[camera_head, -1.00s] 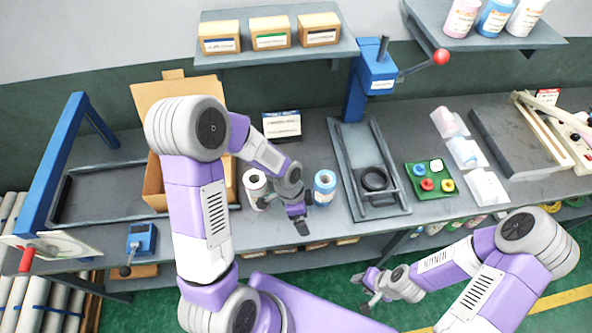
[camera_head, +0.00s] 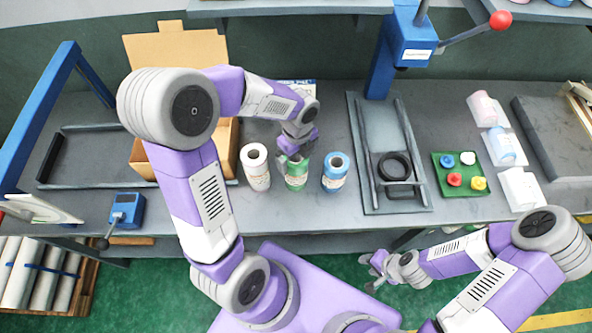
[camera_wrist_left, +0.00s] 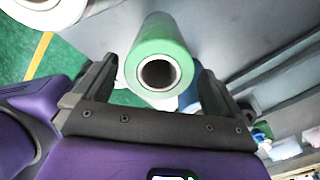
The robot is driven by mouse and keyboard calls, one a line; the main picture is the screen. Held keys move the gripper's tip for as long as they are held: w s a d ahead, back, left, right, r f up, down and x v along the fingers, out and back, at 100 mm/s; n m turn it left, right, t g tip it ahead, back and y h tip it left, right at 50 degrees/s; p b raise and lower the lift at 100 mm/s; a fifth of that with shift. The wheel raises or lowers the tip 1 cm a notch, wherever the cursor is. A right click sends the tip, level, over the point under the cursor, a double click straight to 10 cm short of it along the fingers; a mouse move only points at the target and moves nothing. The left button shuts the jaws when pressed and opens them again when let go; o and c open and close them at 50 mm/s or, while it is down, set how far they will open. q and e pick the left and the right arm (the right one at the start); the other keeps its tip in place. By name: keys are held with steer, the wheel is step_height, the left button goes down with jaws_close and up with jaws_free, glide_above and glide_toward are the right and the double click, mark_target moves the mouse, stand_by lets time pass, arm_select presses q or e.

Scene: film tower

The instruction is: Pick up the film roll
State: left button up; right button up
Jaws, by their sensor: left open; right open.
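Three film rolls stand upright in a row on the bench: a pinkish-white roll (camera_head: 257,169), a green roll (camera_head: 296,179) and a blue roll (camera_head: 335,172). My left gripper (camera_head: 294,157) is open at the top of the green roll, partly hiding it in the head view. In the left wrist view the green roll (camera_wrist_left: 160,58), with its dark hollow core, appears between the two spread fingers (camera_wrist_left: 158,80); I cannot tell whether they touch it. Part of the blue roll (camera_wrist_left: 188,100) shows behind it. My right gripper (camera_head: 378,270) is open and empty, low in front of the bench.
An open cardboard box (camera_head: 140,158) stands left of the rolls. A blue lever press (camera_head: 402,50) with a black ring (camera_head: 395,166) on its base stands to the right. A green button board (camera_head: 447,186) lies beyond it. Bench front is mostly clear.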

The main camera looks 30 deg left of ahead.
arm_select(q)
steer(key=f, duration=0.4)
steer(key=shift+a, duration=0.25)
steer(key=shift+r, duration=0.1)
steer(key=c, duration=1.4)
steer(key=shift+r, duration=0.1)
steer(key=shift+c, duration=0.7)
